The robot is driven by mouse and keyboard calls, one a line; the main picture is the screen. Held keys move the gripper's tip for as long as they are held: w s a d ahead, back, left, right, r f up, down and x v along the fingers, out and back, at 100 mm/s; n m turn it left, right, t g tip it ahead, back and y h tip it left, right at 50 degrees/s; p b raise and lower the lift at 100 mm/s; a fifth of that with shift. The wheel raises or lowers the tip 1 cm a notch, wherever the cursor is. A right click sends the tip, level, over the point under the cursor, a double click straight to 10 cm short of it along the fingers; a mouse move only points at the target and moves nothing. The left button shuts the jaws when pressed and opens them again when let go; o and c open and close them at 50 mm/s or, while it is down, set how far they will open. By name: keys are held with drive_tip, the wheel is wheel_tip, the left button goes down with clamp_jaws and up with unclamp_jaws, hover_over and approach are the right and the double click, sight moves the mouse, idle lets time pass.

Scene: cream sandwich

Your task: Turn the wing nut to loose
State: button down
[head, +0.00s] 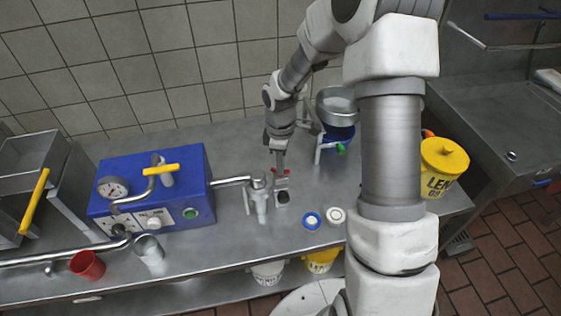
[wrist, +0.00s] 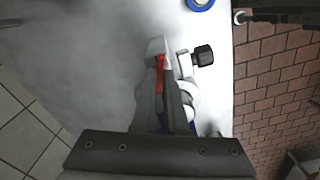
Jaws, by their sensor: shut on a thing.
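The wing nut appears as a small red piece (head: 286,171) at the fingertips of my gripper (head: 280,172), over the metal fitting (head: 259,190) on the steel counter. In the wrist view, the red wing nut (wrist: 160,74) shows along the narrow fingers of my gripper (wrist: 164,62). The fingers are closed together on it and hide part of it. The fitting stands to the right of the blue machine and has a black knob (head: 283,197), which also shows right of the fingers in the wrist view (wrist: 203,55). The nut's thread is hidden.
The blue machine (head: 150,184) with a gauge and yellow lever stands left on the counter (head: 225,243). A metal pot (head: 336,104) stands behind; a yellow bucket (head: 444,165) is at right.

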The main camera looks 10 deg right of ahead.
drive_tip(key=shift+n, duration=0.6)
drive_tip(key=c, duration=1)
unclamp_jaws()
drive_tip(key=shift+o, duration=0.2)
wheel_tip(320, 180, up, 18)
drive_tip(key=p, duration=0.1)
drive_tip(key=shift+f+p, duration=0.25)
drive_tip(key=shift+p, duration=0.1)
